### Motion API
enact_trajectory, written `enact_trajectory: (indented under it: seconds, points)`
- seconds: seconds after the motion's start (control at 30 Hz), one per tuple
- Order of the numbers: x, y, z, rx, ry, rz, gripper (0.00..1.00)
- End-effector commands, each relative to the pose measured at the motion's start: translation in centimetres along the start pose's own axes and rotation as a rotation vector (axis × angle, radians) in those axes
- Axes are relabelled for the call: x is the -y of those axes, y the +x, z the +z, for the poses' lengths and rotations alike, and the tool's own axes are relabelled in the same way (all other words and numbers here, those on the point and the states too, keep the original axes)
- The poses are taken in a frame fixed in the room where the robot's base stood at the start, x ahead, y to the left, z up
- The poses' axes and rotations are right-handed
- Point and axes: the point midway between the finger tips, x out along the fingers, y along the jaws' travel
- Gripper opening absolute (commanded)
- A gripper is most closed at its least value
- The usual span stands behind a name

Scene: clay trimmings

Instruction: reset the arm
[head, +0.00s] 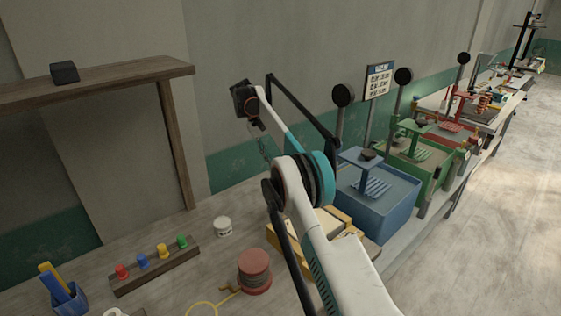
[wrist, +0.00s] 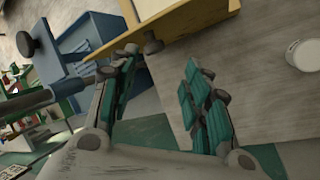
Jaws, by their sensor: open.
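My white and teal arm (head: 330,260) rises from the bottom of the head view, bends at a dark joint and reaches up and left. Its end is raised near the wall, above the bench. My gripper (wrist: 160,62) shows in the wrist view with its two teal-padded fingers spread apart. Nothing is between them. In the head view the fingers are small and hard to make out. Part of the bench and of the yellow box is hidden behind the arm.
On the bench are a white tub (head: 223,226), a red spool (head: 254,271), a peg rack (head: 155,267) and a pen cup (head: 68,299). A yellow box (head: 285,238) and a blue bin (head: 377,203) stand behind the arm. A wooden shelf (head: 120,75) is at left.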

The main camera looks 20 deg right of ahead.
Motion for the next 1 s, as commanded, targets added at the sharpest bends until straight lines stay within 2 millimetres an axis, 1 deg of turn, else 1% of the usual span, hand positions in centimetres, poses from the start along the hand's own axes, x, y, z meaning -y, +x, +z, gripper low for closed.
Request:
enact_trajectory:
  seconds: [0.2,0.73,0.87,1.0]
  points:
    - [0.0,-0.8,0.1,0.0,0.0,0.0,0.44]
    - [-0.1,-1.1,0.1,-0.004,-0.001,-0.003,0.44]
    - [-0.5,-2.2,0.5,-0.025,-0.012,-0.02,0.44]
    - [-1.4,-4.3,1.7,-0.07,-0.034,-0.056,0.44]
